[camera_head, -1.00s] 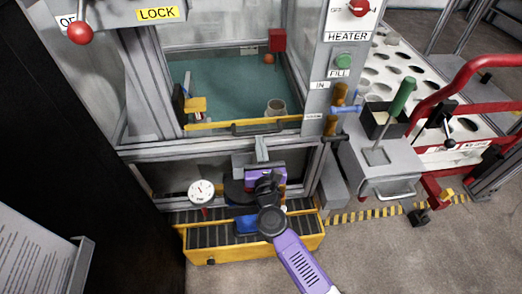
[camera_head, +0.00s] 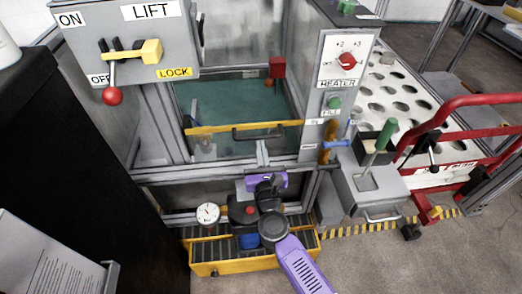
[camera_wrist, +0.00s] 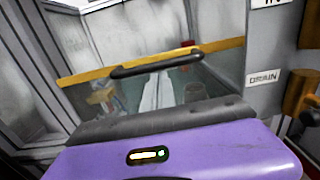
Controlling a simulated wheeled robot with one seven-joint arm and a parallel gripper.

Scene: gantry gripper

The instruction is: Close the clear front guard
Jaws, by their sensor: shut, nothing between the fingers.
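The clear front guard (camera_head: 215,145) is a see-through panel with a yellow top edge and a black bar handle (camera_head: 258,133). It covers the lower part of the machine's front opening, with open space above its yellow edge. My gripper (camera_head: 262,148) is shut and empty, pointing up in front of the panel just below the handle. In the wrist view, my fingers (camera_wrist: 158,82) reach up to the underside of the handle (camera_wrist: 155,64); whether they touch it is unclear. The yellow edge (camera_wrist: 215,46) runs tilted across that view.
A lift lever with a red ball (camera_head: 113,95) is at upper left. A heater panel (camera_head: 347,62) and orange-yellow valve handles (camera_head: 327,140) stand right of the opening. A gauge (camera_head: 208,213) and yellow roller tray (camera_head: 240,262) are below. A grey cart (camera_head: 375,187) stands at right.

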